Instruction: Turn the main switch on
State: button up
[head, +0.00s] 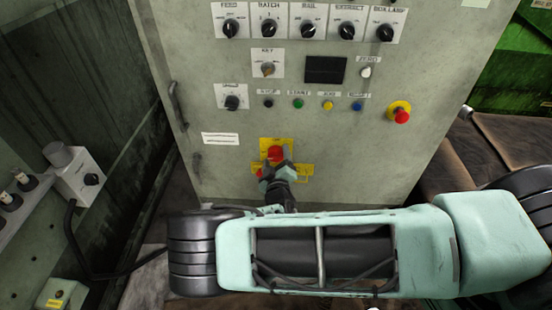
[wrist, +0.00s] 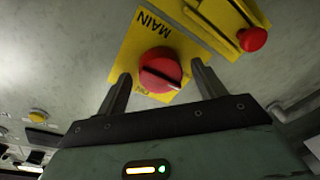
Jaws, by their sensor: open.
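The main switch is a round red knob (wrist: 160,68) on a yellow plate marked MAIN (wrist: 128,40). In the head view the red knob (head: 275,153) sits low on the grey cabinet front. My gripper (wrist: 161,72) is open, with one finger on each side of the knob in the wrist view. A dark slot or ridge crosses the knob, and letters on the plate below it are partly covered. I cannot tell if the fingers touch the knob. In the head view my gripper (head: 277,168) covers the lower part of the plate.
A second red knob (wrist: 253,39) on a yellow bracket is close beside the switch. A red emergency button (head: 400,115) and rows of dials and buttons are higher on the cabinet (head: 340,165). A grey switch box (head: 85,178) is at the left.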

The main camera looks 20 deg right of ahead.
jog(key=c, duration=1)
jog(key=shift+o, duration=0.2)
jog(key=shift+m, duration=0.3)
jog(key=m+b, duration=0.2)
jog(key=m, duration=0.1)
jog(key=shift+f, duration=0.15)
jog(key=m+b, duration=0.2)
jog(key=m, duration=0.4)
jog(key=shift+h, duration=0.4)
jog(key=m+b, duration=0.2)
jog(key=m, duration=0.3)
jog(key=shift+t+h, duration=0.3)
jog(key=shift+h, duration=0.1)
jog(key=shift+m+h+b, duration=0.3)
jog(key=shift+m+b, duration=0.7)
jog(key=shift+m, duration=1.2)
jog(key=shift+a, duration=0.1)
